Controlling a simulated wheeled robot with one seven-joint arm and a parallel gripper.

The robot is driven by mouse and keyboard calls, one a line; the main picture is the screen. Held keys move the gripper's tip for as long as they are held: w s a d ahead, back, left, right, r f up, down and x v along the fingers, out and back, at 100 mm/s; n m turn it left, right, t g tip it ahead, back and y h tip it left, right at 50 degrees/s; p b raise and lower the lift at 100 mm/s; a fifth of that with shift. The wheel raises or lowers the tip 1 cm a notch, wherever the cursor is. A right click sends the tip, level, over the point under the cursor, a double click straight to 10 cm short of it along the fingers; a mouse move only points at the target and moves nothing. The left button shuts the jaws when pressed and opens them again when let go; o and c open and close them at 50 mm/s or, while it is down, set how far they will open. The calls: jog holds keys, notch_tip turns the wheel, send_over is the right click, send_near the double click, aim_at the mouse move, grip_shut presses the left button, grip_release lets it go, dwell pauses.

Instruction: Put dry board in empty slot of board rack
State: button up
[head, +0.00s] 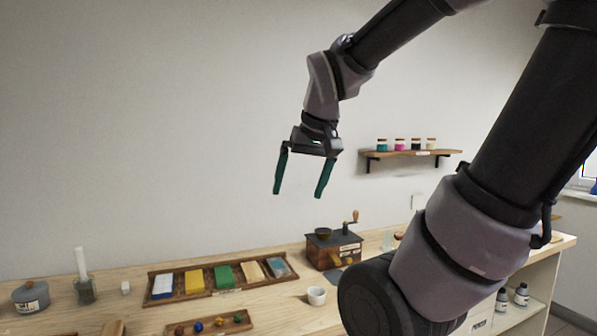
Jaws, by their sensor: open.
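My gripper (298,193) is open and empty, fingers pointing down, high above the bench in front of the bare wall. A long wooden tray (222,291) on the bench holds several flat panels in a row: a blue and white one (163,286), a yellow one (194,281), a green one (224,276), a tan one (252,271) and a grey-blue one (278,267). I cannot tell whether this tray is the board rack, or which piece is the dry board. A tan block (113,328) is cut off at the bottom edge.
A small tray with coloured balls (209,323) and a white cup (316,296) stand near the front. A grinder (334,249) stands behind right. A lidded pot (30,296) and a glass jar (84,290) stand left. A wall shelf (410,153) holds several small jars. My arm hides the bench's right part.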

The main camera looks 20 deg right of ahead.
jog(key=s+r+m+t, duration=0.1)
jog(key=s+a+r+m+t+y, duration=0.1)
jog(key=r, duration=0.1)
jog(key=shift+s+a+r, duration=0.1)
jog(key=shift+s+a, duration=0.05)
jog(key=shift+a, duration=0.05)
dwell(1.2)
